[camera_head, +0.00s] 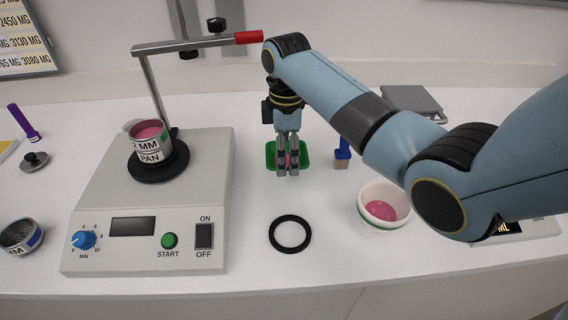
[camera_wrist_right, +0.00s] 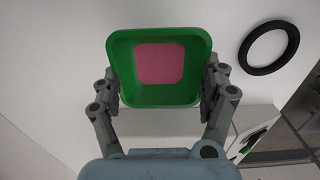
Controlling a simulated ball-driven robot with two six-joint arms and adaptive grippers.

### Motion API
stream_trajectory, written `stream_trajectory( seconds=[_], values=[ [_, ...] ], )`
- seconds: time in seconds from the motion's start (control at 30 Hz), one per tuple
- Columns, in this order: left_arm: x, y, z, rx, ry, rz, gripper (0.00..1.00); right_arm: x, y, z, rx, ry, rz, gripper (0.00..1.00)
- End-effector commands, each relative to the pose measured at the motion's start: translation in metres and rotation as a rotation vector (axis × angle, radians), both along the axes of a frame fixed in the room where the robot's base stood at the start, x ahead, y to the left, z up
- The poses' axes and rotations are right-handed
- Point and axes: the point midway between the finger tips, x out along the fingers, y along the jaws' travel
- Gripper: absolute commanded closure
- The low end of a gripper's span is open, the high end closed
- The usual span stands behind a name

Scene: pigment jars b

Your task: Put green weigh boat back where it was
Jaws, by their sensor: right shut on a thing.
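The green weigh boat (camera_head: 270,156) is a small square dish with pink pigment in it. It shows in the middle of the head view, partly hidden behind my right gripper (camera_head: 288,172). In the right wrist view the weigh boat (camera_wrist_right: 120,65) sits between the two fingers of the right gripper (camera_wrist_right: 160,90), which are shut on its opposite sides. The pink pigment (camera_wrist_right: 160,63) lies flat in its bottom. I cannot tell whether the boat touches the table. My left gripper is not in view.
A shaker machine (camera_head: 150,200) with a sieve pan (camera_head: 150,140) stands to the left. A black ring (camera_head: 290,233) lies in front of the gripper, and a white bowl with pink powder (camera_head: 372,222) is to the right. A blue-handled brush (camera_head: 342,152) stands close right of the boat.

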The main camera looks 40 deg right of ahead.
Motion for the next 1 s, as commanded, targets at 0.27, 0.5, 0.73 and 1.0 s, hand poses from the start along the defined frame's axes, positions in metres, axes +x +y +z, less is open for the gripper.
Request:
stream_trajectory(
  seconds=[0.27, 0.5, 0.73, 1.0],
  values=[
    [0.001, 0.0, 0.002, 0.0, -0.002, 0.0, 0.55, 0.006, 0.003, -0.027, 0.0, 0.004, 0.0, 0.46],
    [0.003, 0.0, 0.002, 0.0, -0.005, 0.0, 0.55, 0.006, 0.002, -0.045, 0.0, 0.001, 0.0, 0.46],
    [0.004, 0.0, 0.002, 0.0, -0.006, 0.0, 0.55, 0.006, 0.002, -0.047, 0.0, 0.001, 0.0, 0.46],
    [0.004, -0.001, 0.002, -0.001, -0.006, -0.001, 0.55, 0.006, 0.002, -0.047, 0.001, 0.001, 0.0, 0.0]
  ],
)
